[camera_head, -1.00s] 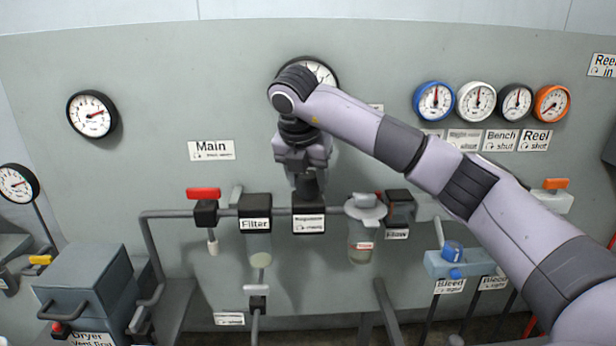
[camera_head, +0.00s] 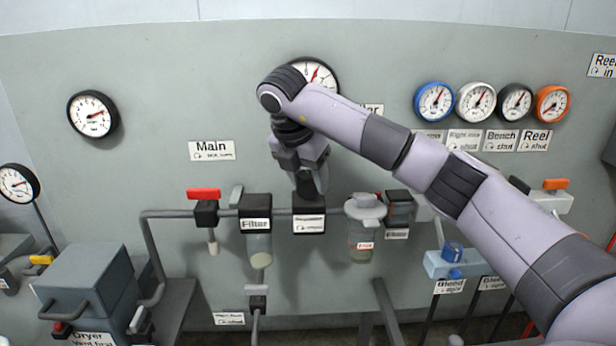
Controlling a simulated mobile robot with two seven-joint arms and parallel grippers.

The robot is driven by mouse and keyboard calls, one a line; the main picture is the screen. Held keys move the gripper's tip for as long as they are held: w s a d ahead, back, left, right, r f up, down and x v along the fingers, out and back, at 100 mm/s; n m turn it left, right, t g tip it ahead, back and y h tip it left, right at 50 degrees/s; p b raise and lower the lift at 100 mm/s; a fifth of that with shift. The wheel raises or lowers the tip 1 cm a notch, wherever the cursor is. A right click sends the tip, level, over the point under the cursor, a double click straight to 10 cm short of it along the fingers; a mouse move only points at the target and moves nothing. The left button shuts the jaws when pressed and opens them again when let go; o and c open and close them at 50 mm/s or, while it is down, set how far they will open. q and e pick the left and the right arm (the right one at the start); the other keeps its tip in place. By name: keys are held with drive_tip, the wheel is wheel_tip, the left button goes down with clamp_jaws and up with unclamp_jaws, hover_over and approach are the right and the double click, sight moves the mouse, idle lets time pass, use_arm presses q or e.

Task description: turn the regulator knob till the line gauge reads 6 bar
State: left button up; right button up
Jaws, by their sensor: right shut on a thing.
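My right gripper (camera_head: 307,188) points down at the top of the regulator (camera_head: 309,203), a dark block with a white label in the pipe run. It is shut on the regulator knob, which the fingers mostly hide. Behind my right wrist a round white gauge (camera_head: 318,73) with a red needle shows on the panel; my arm covers its lower left part. Its needle points up, and I cannot read its numbers. I cannot confirm that it is the line gauge. My left gripper is not in view.
The filter (camera_head: 257,240) and the red-handled main valve (camera_head: 205,198) stand left of the regulator. A clear-bowled unit (camera_head: 362,235) stands close on its right. Blue, white, black and orange gauges (camera_head: 435,101) sit upper right. The blue bleed valve (camera_head: 452,252) is below my forearm.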

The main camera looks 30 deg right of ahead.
drive_tip(key=o, duration=1)
drive_tip(key=shift+r, duration=0.1)
drive_tip(key=p+v, duration=0.1)
drive_tip(key=v, duration=0.6)
